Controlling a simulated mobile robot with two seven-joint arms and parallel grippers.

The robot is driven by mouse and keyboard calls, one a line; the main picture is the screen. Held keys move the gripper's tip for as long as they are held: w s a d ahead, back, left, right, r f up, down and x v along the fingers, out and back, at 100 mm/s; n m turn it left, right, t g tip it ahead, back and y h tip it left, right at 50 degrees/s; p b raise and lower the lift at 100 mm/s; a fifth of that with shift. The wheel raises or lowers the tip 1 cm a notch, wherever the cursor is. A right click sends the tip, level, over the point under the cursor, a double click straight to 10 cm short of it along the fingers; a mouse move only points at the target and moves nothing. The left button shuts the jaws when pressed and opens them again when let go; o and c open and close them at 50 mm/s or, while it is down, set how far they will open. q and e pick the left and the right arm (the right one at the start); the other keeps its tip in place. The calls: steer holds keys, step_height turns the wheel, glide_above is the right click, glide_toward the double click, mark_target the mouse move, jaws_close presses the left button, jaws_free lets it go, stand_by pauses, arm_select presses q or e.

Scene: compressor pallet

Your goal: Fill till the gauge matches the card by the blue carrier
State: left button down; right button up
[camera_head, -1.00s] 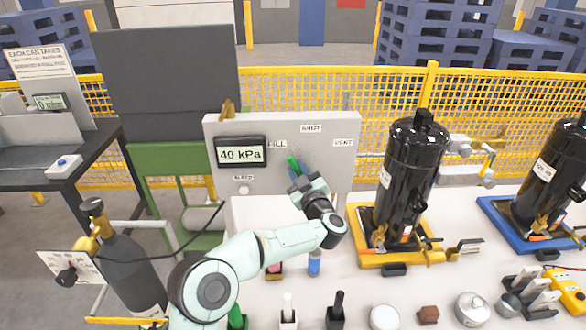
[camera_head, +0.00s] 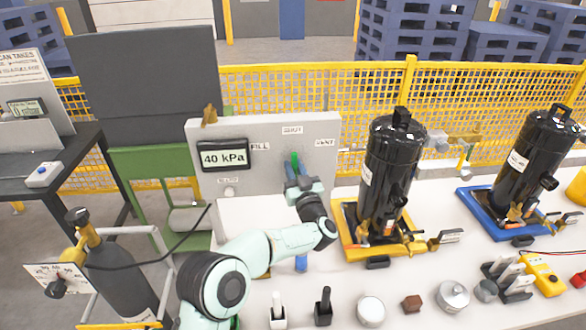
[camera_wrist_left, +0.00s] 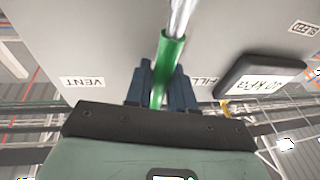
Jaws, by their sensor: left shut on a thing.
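The grey valve panel (camera_head: 320,150) carries a digital gauge (camera_head: 223,155) reading 40 kPa and labels FILL, SHUT and VENT. My left gripper (camera_head: 297,177) is shut on the green lever handle (camera_head: 295,158), which points up toward SHUT. In the left wrist view, the gripper (camera_wrist_left: 160,85) has its blue fingers on both sides of the green handle (camera_wrist_left: 171,52). The blue carrier (camera_head: 478,203) at the right holds a black compressor (camera_head: 532,155). My right gripper is not in view.
A gas bottle (camera_head: 125,275) with a hose is at the lower left. Several small items line the table's front.

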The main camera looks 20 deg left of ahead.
arm_select(q)
steer(key=c, duration=1.1)
jaws_free()
steer(key=shift+o, duration=0.2)
steer(key=b+v, duration=0.3)
steer(key=v, duration=1)
steer(key=shift+s+f, duration=0.2)
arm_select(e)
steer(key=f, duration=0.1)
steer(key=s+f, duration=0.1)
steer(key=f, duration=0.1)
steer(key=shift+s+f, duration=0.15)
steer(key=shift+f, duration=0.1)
arm_select(q)
steer(key=shift+d, duration=0.1)
